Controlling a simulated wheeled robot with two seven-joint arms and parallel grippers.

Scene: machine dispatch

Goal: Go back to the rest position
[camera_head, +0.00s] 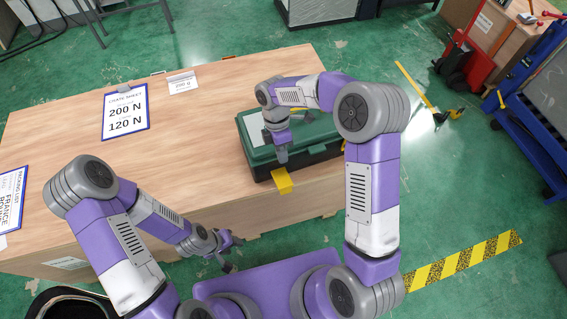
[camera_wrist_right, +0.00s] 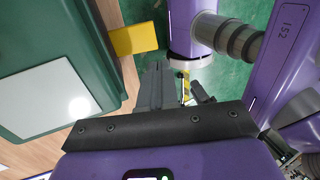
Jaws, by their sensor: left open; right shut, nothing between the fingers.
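My left gripper (camera_head: 224,253) is open and empty, low in front of the wooden crate's near side. My right gripper (camera_head: 283,154) is shut with nothing in it. It points down by the near side of a green case (camera_head: 322,143), above or beside it; the exact gap cannot be told. In the right wrist view its closed dark fingers (camera_wrist_right: 157,88) lie to the right of the green case (camera_wrist_right: 105,58) and just below a yellow tab (camera_wrist_right: 134,39). The yellow tab also shows at the case's front in the head view (camera_head: 283,181).
The case rests on a large wooden crate (camera_head: 205,140). On the crate lie a load sheet (camera_head: 125,110), a small white card (camera_head: 182,83) and a packing list (camera_head: 12,200). A red hand truck (camera_head: 468,62) and blue cart (camera_head: 535,150) stand right.

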